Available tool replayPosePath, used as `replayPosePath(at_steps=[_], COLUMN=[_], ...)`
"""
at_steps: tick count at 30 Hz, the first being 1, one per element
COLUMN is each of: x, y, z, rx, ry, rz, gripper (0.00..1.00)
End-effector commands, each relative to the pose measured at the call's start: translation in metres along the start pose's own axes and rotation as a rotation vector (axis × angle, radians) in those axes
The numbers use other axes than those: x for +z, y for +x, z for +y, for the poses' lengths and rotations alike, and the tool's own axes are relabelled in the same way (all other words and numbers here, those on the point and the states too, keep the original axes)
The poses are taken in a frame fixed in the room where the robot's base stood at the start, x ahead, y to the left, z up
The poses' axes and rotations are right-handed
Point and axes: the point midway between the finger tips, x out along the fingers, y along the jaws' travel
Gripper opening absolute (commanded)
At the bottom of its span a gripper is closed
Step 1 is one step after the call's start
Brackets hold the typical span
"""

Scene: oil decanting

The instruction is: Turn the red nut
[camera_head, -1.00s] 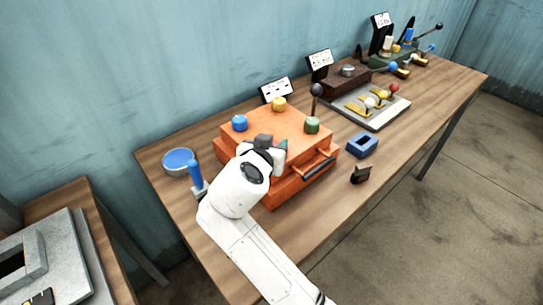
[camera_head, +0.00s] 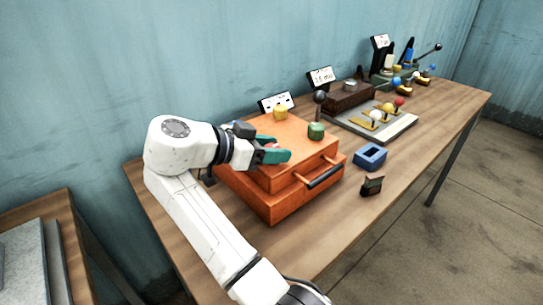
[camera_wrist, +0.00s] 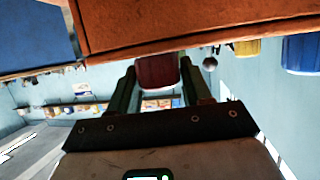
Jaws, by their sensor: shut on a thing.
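The red nut (camera_wrist: 157,72) sits between the two fingers of my gripper (camera_wrist: 158,80) in the wrist view, against the orange box (camera_wrist: 200,22). In the head view only a sliver of the red nut (camera_head: 271,147) shows between the green fingers of my gripper (camera_head: 276,152). The gripper is shut on it at the top of the orange box (camera_head: 272,200), near the front left. The nut's lower side is hidden in the head view.
A yellow nut (camera_head: 280,112), a green nut (camera_head: 316,130) and a black-knobbed lever (camera_head: 320,98) stand on the box. A blue nut (camera_wrist: 300,52) shows in the wrist view. A blue square holder (camera_head: 370,156) and a small dark block (camera_head: 372,186) lie to the right.

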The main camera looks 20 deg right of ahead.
Motion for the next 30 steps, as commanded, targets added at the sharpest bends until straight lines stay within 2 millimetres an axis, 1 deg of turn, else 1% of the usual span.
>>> replayPosePath(at_steps=[1,6,18,19,25,30], x=[0.0025,0.0014,0.0011,0.0012,0.0007,0.0004], y=[0.0009,0.0005,0.0008,0.0008,0.0007,0.0006], z=[-0.0004,-0.0003,-0.0001,-0.0001,-0.0001,-0.0001], rx=[0.012,0.036,0.042,0.041,0.041,0.041], ry=[0.002,0.012,0.014,0.013,0.014,0.015], rz=[-0.002,-0.001,-0.002,-0.002,-0.001,-0.001], gripper=[0.18,0.18,0.18,0.49,0.69,0.69])
